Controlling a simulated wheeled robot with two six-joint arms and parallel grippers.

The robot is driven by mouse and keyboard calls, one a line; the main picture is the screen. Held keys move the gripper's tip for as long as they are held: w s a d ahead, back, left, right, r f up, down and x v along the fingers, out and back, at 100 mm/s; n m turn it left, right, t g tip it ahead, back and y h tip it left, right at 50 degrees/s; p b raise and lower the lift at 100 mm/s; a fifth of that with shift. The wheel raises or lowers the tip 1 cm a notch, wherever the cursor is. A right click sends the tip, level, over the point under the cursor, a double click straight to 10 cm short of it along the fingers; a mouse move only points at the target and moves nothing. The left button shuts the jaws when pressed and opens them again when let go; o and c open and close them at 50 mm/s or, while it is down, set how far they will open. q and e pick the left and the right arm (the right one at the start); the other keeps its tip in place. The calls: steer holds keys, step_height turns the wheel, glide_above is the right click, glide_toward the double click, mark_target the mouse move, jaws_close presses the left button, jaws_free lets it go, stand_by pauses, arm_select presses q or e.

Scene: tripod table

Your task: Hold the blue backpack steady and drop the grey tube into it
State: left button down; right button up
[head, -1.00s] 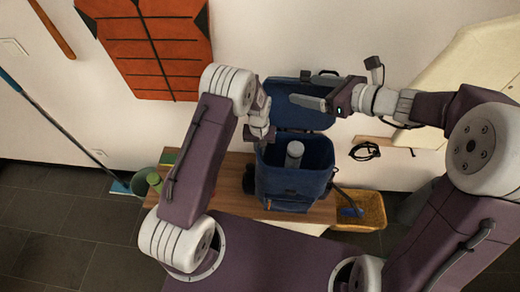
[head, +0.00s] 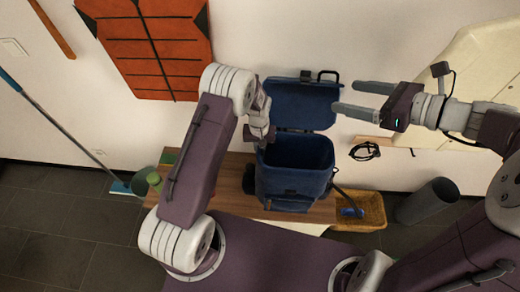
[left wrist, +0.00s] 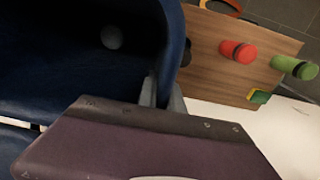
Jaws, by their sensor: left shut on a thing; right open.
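The blue backpack (head: 290,185) stands upright on the wooden table with its lid flap (head: 300,103) raised behind it and its mouth open. My left gripper (left wrist: 163,92) is shut on the near rim of the backpack in the left wrist view; in the head view it is at the backpack's left edge, partly hidden by my arm. The round end of the grey tube (left wrist: 112,37) shows dimly inside the backpack in the left wrist view. In the head view the tube is not visible in the dark opening. My right gripper (head: 360,97) is open and empty, up and right of the backpack.
A yellow basket (head: 372,212) with a blue item stands right of the backpack, beside a grey bin (head: 428,202). A red cylinder (left wrist: 238,51) and a green cylinder (left wrist: 293,67) are on the table (left wrist: 205,50). A black cable (head: 365,151) hangs on the wall.

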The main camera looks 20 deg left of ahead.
arm_select(q)
steer(key=c, duration=1.4)
jaws_free()
step_height(320, 180, up, 12)
steer(key=shift+a+r, duration=0.1)
steer(key=shift+a, duration=0.05)
